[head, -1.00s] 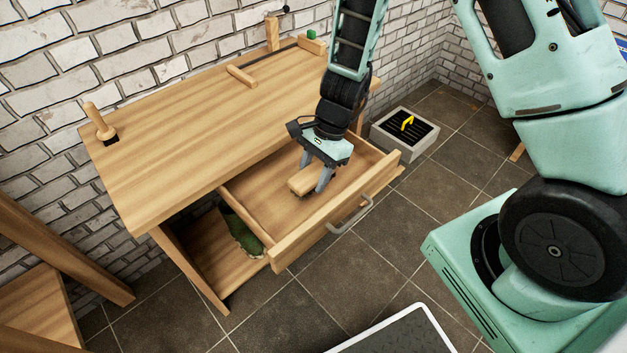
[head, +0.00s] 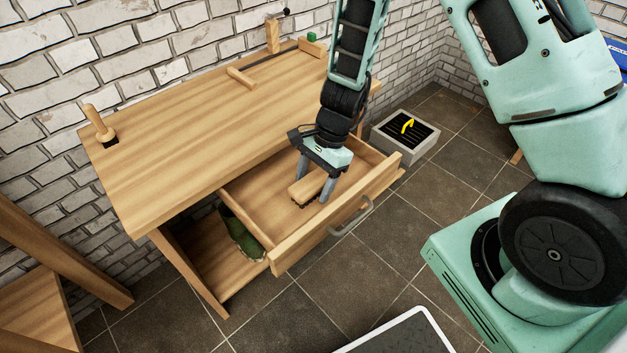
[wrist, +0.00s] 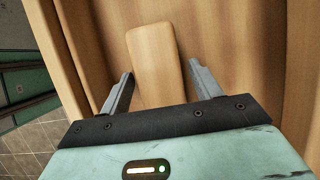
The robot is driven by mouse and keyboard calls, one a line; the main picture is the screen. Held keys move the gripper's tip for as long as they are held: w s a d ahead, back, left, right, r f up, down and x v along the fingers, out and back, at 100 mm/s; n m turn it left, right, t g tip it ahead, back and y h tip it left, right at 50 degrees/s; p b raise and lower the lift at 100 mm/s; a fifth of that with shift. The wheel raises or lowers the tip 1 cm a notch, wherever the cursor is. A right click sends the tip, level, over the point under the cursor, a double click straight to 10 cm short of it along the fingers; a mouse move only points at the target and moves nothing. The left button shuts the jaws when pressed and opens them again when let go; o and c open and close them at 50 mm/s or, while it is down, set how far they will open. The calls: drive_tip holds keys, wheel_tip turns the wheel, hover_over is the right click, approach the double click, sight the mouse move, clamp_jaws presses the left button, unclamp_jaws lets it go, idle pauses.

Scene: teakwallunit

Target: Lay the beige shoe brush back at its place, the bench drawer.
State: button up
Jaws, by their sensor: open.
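The beige shoe brush (head: 305,189) lies inside the open bench drawer (head: 287,247), its dark bristles facing down. In the wrist view the brush (wrist: 157,65) lies between the two fingers, with a gap on each side. My gripper (head: 313,187) is open and reaches down into the drawer around the brush. The fingers show apart from the brush in the wrist view (wrist: 163,80). Whether the bristles rest fully on the drawer floor is hard to see.
The drawer's handle (head: 352,217) faces the tiled floor. A green item (head: 240,236) lies on the shelf under the bench. A brush with an upright handle (head: 99,122) stands on the benchtop's left end. A grey box with a yellow handle (head: 405,137) stands behind the drawer's right side.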

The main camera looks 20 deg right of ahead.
drive_tip(key=p+v, duration=0.3)
drive_tip(key=v, duration=0.8)
drive_tip(key=s+a+r+n+h, duration=0.1)
drive_tip(key=s+a+r+n, duration=0.7)
drive_tip(key=n, duration=0.1)
drive_tip(key=s+a+r+n+h, duration=0.1)
drive_tip(key=s+r+n, duration=0.2)
drive_tip(key=s+n, duration=0.3)
drive_tip(key=s+a+r+n+t+h, duration=0.1)
drive_tip(key=s+r+n, duration=0.2)
drive_tip(key=s+n, duration=0.4)
drive_tip(key=shift+a+r+h, duration=0.2)
drive_tip(key=shift+a+h, duration=0.1)
drive_tip(key=shift+h, duration=0.1)
drive_tip(key=shift+w+r, duration=0.1)
wheel_tip(320, 180, up, 11)
drive_tip(key=p, duration=1.1)
drive_tip(key=shift+r, duration=0.2)
drive_tip(key=shift+c, duration=0.2)
